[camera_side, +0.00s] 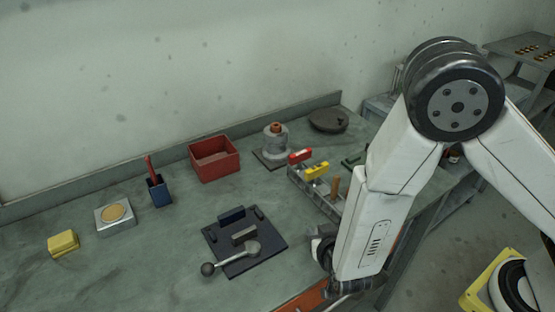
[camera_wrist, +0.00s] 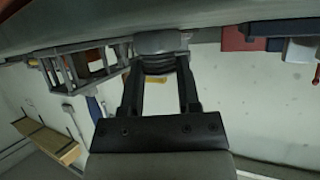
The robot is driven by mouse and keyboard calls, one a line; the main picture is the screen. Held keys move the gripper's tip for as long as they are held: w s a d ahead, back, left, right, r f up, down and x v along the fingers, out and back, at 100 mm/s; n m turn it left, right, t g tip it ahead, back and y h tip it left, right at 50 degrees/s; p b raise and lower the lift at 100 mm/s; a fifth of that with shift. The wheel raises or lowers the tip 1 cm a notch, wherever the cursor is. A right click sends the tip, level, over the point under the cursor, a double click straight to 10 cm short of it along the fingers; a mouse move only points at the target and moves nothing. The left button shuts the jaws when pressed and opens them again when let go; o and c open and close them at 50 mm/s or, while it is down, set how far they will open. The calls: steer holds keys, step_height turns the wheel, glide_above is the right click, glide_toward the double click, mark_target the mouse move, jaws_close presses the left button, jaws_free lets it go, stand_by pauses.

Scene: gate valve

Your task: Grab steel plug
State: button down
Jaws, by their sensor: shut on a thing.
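In the wrist view my gripper (camera_wrist: 158,64) has its two dark fingers on either side of a grey metal piece, which looks like the steel plug (camera_wrist: 162,42). It has a wide rounded end and a ribbed neck between the fingers. In the side view my gripper (camera_side: 322,258) is low at the bench's front edge, right of the dark fixture plate (camera_side: 275,241) and in front of the slotted rack (camera_side: 324,201). My arm partly hides it there, and I cannot make out the plug clearly. A grey valve body (camera_side: 275,143) with an orange top stands behind the rack.
A red bin (camera_side: 214,159), blue cup (camera_side: 159,191), metal block with a tan disc (camera_side: 116,216) and yellow block (camera_side: 63,243) stand to the left. The fixture plate carries blocks and a ball-ended lever (camera_side: 230,259). A dark round dish (camera_side: 328,121) lies at the back. The bench's left front is clear.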

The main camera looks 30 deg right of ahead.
steer(key=shift+r, duration=0.1)
stand_by(0.3)
step_height(320, 180, up, 10)
stand_by(0.9)
steer(key=shift+w, duration=0.1)
stand_by(0.6)
